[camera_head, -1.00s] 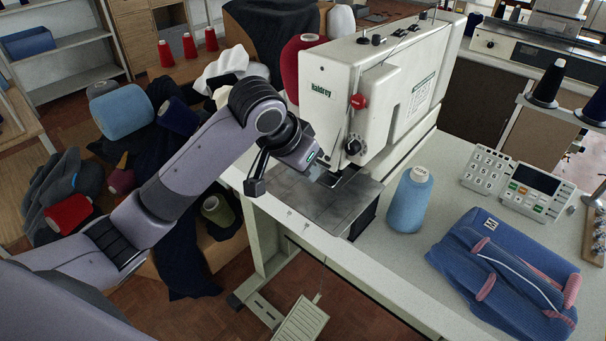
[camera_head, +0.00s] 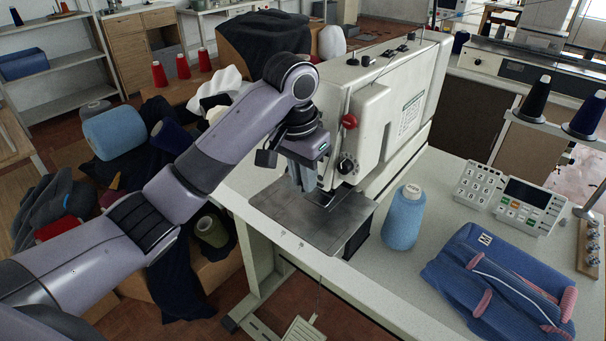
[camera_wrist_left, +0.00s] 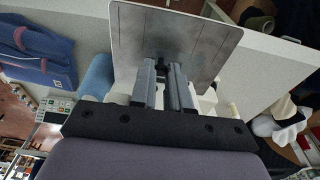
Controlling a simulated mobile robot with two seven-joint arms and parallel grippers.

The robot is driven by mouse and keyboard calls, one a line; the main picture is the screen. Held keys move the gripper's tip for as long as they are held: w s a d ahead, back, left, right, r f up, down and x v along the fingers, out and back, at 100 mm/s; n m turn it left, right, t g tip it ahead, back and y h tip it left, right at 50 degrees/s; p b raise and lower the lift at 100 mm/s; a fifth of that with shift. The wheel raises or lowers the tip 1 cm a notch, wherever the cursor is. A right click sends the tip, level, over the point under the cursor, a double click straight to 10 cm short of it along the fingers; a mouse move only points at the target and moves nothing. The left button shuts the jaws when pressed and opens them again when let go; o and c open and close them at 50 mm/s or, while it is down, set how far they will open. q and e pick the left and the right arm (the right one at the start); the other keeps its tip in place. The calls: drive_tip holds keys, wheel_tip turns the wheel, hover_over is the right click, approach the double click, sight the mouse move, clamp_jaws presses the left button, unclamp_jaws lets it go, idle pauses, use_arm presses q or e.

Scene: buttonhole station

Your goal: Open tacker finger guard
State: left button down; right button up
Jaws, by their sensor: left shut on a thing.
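The white tacker (camera_head: 385,105) stands on the table with its grey work plate (camera_head: 300,215) under the head. My left gripper (camera_head: 304,186) points down over the plate, at the left side of the needle area. In the left wrist view its two fingers (camera_wrist_left: 165,76) are close together around a small dark piece (camera_wrist_left: 162,67) in front of the plate (camera_wrist_left: 185,40). This piece appears to be part of the finger guard; the guard's full outline is hidden behind my gripper and hard to make out. My right gripper is in neither view.
A blue thread cone (camera_head: 404,218) stands right of the plate. A folded blue garment (camera_head: 500,280), a keypad (camera_head: 476,186) and a display panel (camera_head: 530,205) lie farther right. Yarn and dark cloth are heaped at the left. The table's front edge is clear.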

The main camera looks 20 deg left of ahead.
sight(300, 193)
use_arm(q)
drive_tip(key=c, duration=1.1)
unclamp_jaws()
wheel_tip(300, 193, up, 7)
drive_tip(key=shift+s+a, duration=0.15)
drive_tip(key=shift+s, duration=0.3)
drive_tip(key=shift+s, duration=0.1)
